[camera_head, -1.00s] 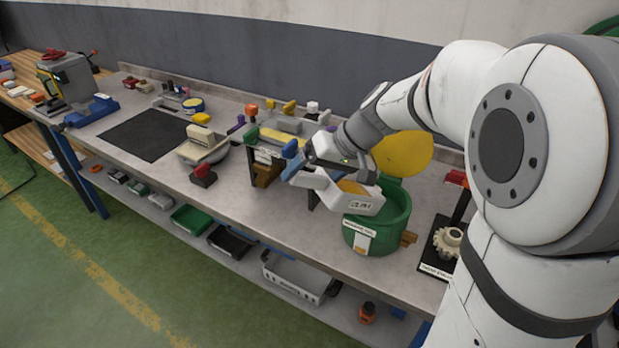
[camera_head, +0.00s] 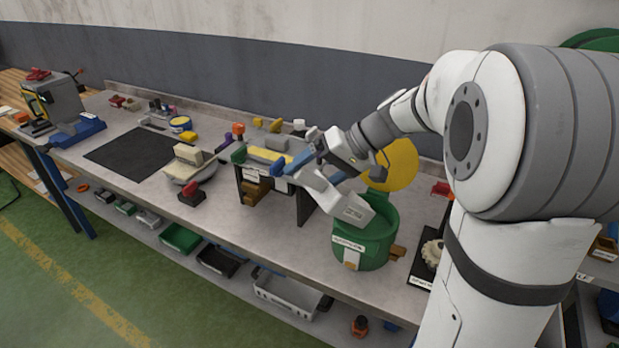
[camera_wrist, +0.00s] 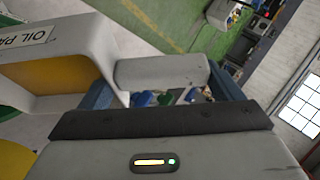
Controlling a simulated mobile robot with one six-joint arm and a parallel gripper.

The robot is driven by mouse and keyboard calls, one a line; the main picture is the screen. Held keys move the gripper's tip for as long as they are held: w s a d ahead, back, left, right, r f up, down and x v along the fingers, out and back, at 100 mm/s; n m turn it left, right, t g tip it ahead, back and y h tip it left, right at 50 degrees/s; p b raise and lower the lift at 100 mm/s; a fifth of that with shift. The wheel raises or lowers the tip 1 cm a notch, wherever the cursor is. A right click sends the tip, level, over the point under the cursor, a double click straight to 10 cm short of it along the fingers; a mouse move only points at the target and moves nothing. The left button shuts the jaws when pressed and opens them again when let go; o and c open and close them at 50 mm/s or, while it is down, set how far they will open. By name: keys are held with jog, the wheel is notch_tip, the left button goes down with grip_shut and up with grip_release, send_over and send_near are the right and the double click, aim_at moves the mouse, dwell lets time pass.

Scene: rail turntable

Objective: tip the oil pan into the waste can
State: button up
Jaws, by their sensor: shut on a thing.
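The oil pan (camera_head: 352,210) is light grey with a printed label. My gripper (camera_head: 308,168) is shut on its grey handle. In the wrist view the handle (camera_wrist: 160,73) lies between the blue fingers of my gripper (camera_wrist: 160,88). The pan is tilted in the head view, its labelled end low over the green waste can (camera_head: 378,238). The can stands upright on the bench, its yellow round lid (camera_head: 393,165) raised behind it. In the wrist view the pan (camera_wrist: 85,45) shows yellow-brown oil inside. The can's inside is mostly hidden.
The grey bench (camera_head: 255,235) holds a dark stand (camera_head: 305,207) left of the can and a black plate with a gear (camera_head: 432,252) right of it. A scale (camera_head: 187,172) and a black mat (camera_head: 140,142) lie further left. Bins fill the shelf below.

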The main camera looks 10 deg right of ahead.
jog(key=shift+w+d+r+y+p, duration=0.25)
jog(key=shift+d+r+y+p, duration=0.2)
jog(key=shift+d+r, duration=0.35)
jog(key=w+d+r+m+g+y+p, duration=0.1)
jog(key=w+d+r+y+p, duration=0.1)
jog(key=d, duration=0.4)
jog(key=shift+w+d+r+y+p, duration=0.2)
jog(key=shift+r+y+p, duration=0.4)
jog(key=shift+r+y, duration=0.55)
dwell(0.4)
